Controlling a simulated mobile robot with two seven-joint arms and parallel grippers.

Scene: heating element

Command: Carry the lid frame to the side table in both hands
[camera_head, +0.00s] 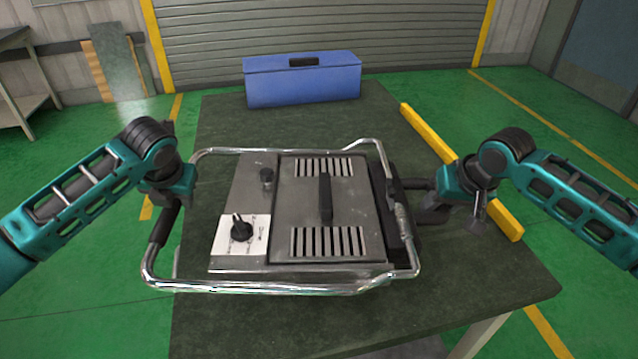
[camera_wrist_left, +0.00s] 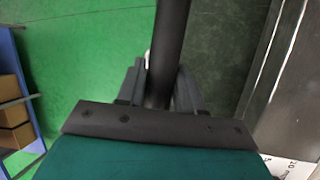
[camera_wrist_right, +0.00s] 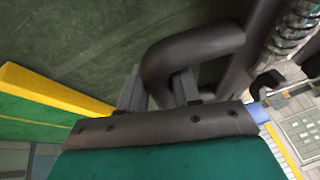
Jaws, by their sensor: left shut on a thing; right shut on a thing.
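The lid frame (camera_head: 345,232) is a grey metal panel with two rows of vent slots and a black centre handle, inside a bent chrome tube frame. It is over the dark table; I cannot tell whether it touches the top. My left gripper (camera_head: 172,196) is shut on the black grip of the tube at the left side; the left wrist view shows this black bar (camera_wrist_left: 170,45) between the fingers. My right gripper (camera_head: 437,200) is shut on a black curved handle at the right side, also seen in the right wrist view (camera_wrist_right: 195,50).
The dark table (camera_head: 300,122) is under the frame. A blue toolbox (camera_head: 300,85) stands at its far end. A yellow bar (camera_head: 430,135) runs along the right edge. A grey side table (camera_head: 25,100) stands at the far left.

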